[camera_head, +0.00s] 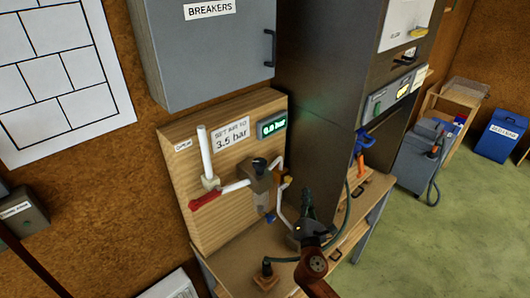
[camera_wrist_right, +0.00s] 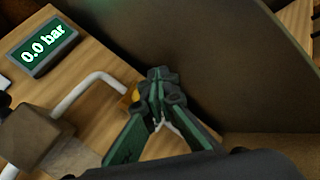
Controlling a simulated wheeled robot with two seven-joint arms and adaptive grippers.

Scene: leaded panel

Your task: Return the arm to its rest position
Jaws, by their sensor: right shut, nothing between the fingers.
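My right arm comes in from the bottom of the head view. Its gripper (camera_head: 306,208) is in front of the dark cabinet's side, to the right of the air fittings on the wooden board. In the right wrist view the gripper (camera_wrist_right: 160,80) has its fingertips together, with nothing between them. The fingers overlap a yellow part (camera_wrist_right: 131,94) at the end of the white pipe (camera_wrist_right: 88,88); I cannot tell whether they touch it. My left gripper is not in view.
The wooden board (camera_head: 185,135) carries a red-handled valve (camera_head: 205,199), a regulator (camera_head: 261,182) and a display (camera_head: 271,128) reading 0.0 bar. The dark cabinet (camera_head: 318,90) stands close by. A green hose (camera_head: 347,212) loops over the bench. Open floor (camera_head: 440,235) lies right.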

